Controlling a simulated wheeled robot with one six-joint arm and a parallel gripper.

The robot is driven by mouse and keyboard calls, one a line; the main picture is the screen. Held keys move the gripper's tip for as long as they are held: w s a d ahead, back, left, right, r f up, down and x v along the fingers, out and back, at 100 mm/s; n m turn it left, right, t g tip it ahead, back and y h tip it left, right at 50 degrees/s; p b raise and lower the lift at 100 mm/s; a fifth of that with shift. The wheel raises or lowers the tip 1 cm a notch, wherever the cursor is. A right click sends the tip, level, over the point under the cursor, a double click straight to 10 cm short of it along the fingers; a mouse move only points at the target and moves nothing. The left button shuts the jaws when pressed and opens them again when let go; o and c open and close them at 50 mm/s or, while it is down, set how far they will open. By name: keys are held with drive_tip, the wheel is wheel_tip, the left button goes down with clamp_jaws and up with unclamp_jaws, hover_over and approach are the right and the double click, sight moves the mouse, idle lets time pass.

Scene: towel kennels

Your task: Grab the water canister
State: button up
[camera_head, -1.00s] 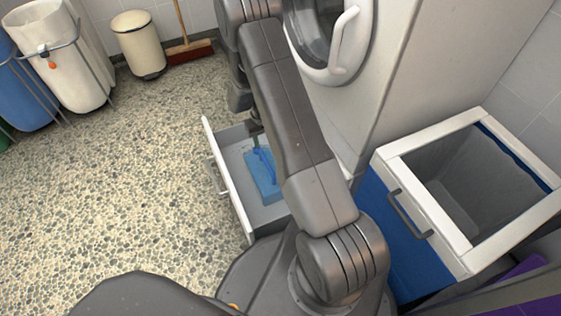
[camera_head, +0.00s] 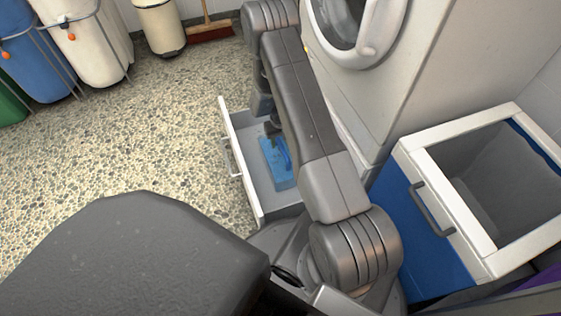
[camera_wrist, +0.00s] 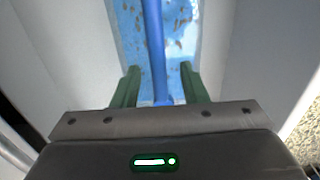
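The water canister is a light blue block (camera_head: 275,164) with a darker blue handle, lying in an open white-fronted drawer (camera_head: 240,160) in the head view. In the wrist view its speckled blue body (camera_wrist: 181,45) fills the top middle, and the handle (camera_wrist: 155,50) runs down the centre. My gripper (camera_wrist: 159,84) has its two green fingers apart, one on each side of the handle, with gaps between. In the head view the gripper is over the drawer at the canister's far end, partly hidden by my arm.
A white washing machine (camera_head: 400,85) stands behind the drawer. An open bin with a white rim and blue front (camera_head: 430,250) is at right. Laundry bags (camera_head: 90,50), a cream bin (camera_head: 160,28) and a broom (camera_head: 208,30) are at the back left. The pebbled floor at left is clear.

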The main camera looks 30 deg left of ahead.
sight(281, 143)
wheel_tip(281, 143, down, 3)
drive_tip(key=shift+f+b, duration=0.1)
drive_tip(key=shift+b, duration=0.3)
clamp_jaws()
idle(1.0)
drive_tip(key=shift+w+r, duration=0.1)
drive_tip(key=shift+r, duration=0.1)
